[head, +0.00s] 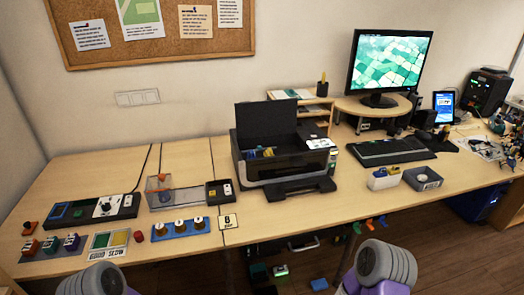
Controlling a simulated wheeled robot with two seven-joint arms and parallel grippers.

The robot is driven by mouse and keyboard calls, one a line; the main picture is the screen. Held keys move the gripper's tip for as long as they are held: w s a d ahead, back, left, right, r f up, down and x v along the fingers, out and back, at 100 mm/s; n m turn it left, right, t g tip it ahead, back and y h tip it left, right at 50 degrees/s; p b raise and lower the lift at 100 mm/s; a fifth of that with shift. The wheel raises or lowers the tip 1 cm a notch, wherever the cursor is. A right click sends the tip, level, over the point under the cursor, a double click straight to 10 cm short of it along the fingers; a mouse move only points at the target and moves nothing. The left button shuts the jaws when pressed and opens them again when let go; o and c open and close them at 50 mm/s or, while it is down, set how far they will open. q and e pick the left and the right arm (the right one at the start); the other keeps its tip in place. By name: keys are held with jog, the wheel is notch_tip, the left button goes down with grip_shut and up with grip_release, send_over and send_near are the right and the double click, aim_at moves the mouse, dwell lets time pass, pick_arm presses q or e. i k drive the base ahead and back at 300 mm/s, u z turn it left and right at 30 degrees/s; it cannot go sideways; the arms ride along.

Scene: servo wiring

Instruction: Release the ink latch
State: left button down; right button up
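A black printer (285,170) stands near the middle of the desk with its lid (265,120) raised. Inside its open bay are small blue and yellow parts (262,153). I cannot make out which of these, if any, is the ink latch; the bay is small in view and partly hidden by the printer's front wall. The output tray at the printer's front is folded out. Only rounded grey and purple links of my two arms show at the bottom edge; neither gripper is in view.
Left of the printer are a clear box (175,193), a dark control panel (95,210) and a blue board with knobs (180,228). Bare desk lies before the printer.

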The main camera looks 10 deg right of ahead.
aim_at(259, 148)
jog(key=z, duration=0.8)
jog(key=i, duration=0.5)
